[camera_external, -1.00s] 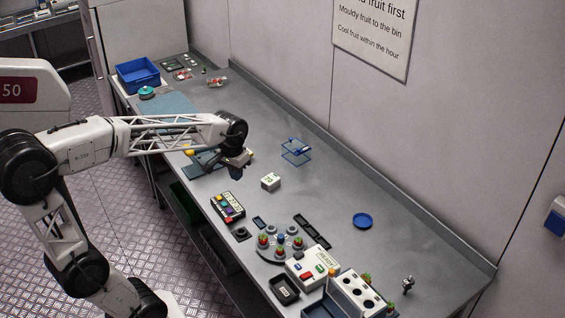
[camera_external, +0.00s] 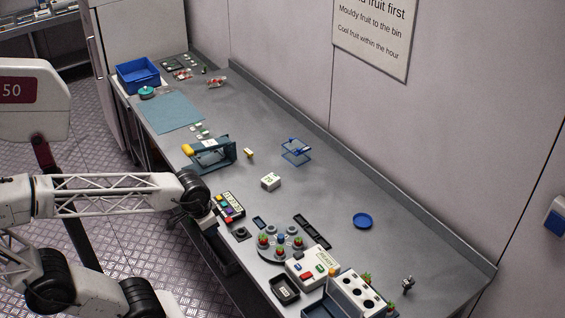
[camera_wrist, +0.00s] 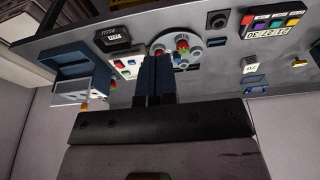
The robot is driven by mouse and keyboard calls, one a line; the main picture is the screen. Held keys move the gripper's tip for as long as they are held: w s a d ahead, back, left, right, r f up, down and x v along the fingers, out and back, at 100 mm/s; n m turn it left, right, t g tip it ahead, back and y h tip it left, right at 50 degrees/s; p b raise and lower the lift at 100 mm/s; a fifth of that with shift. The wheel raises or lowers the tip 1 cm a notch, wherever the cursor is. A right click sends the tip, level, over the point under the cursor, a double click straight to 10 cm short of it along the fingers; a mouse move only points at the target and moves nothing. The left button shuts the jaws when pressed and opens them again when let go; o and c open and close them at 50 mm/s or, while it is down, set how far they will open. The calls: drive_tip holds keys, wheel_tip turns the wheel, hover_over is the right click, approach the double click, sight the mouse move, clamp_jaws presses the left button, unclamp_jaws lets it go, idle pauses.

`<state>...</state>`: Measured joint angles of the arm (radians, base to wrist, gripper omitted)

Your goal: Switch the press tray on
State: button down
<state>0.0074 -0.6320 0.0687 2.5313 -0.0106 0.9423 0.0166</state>
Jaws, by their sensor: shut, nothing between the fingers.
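My gripper (camera_external: 210,228) is shut and empty at the table's front edge, beside the keypad; its dark fingers (camera_wrist: 155,78) are together in the wrist view. No label I can read names the press tray. A white control box (camera_external: 312,267) with a display and red, green and blue buttons stands at the near right; it also shows in the wrist view (camera_wrist: 127,66). A round grey tray (camera_external: 268,252) with red-and-green berries is next to it. A blue press-like frame (camera_external: 222,150) with a yellow handle end stands further back. A small black box with a round knob (camera_external: 241,234) is near my gripper.
A keypad (camera_external: 231,206) with coloured keys and a white block (camera_external: 270,181) are close by. A black tray (camera_external: 285,289) and a white rack with holes (camera_external: 355,295) stand at the near right. A blue dish (camera_external: 362,221) lies behind. The table's middle right is mostly clear.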

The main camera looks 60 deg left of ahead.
idle(0.6)
